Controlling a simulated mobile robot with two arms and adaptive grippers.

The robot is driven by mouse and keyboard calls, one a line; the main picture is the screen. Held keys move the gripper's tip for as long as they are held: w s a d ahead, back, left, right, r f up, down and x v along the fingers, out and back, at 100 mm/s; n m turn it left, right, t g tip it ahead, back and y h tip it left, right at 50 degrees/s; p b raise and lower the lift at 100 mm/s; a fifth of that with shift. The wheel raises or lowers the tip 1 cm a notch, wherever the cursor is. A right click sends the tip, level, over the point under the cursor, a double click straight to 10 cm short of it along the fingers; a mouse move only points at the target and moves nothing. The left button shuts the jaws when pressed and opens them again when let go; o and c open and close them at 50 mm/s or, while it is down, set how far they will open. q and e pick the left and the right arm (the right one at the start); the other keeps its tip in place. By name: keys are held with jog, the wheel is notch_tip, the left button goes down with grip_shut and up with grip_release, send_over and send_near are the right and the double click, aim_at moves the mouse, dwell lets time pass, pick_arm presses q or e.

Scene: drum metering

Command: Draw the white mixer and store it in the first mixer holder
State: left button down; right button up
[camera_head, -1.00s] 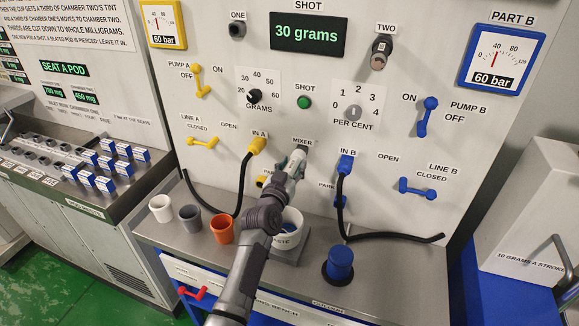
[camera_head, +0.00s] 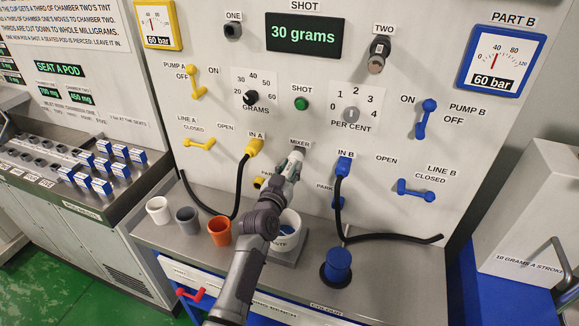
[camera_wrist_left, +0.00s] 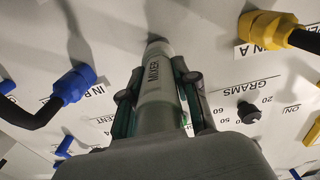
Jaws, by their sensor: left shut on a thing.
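The white mixer (camera_wrist_left: 155,78) is a tube lettered MIXER, seen in the left wrist view between the two fingers of my left gripper (camera_wrist_left: 160,100). The gripper is shut on it. In the head view the left gripper (camera_head: 287,172) is at the panel, just under the MIXER label (camera_head: 300,142), between the IN A and IN B fittings. The mixer's far end meets or is close to the panel; I cannot tell if it is seated. The mixer holder cannot be made out. My right gripper is not in view.
A yellow fitting (camera_head: 254,147) and a blue fitting (camera_head: 343,166) with black hoses flank the gripper. White, grey and orange cups (camera_head: 219,232) stand on the bench. A white waste bucket (camera_head: 290,242) is below the gripper. A blue pot (camera_head: 338,266) stands to the right.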

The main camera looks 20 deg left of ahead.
aim_at(287, 176)
pick_arm(q)
jog(key=shift+d+r+p, duration=0.1)
jog(key=shift+r+p, duration=0.25)
jog(key=shift+p, duration=0.05)
jog(key=shift+s+f, duration=0.25)
jog(key=shift+f, duration=0.15)
jog(key=shift+s+f+p, duration=0.1)
jog(key=shift+s+p, duration=0.6)
jog(key=shift+s, duration=0.5)
jog(key=shift+s, duration=0.1)
jog(key=shift+s+p, duration=0.9)
jog(key=shift+s, duration=1.05)
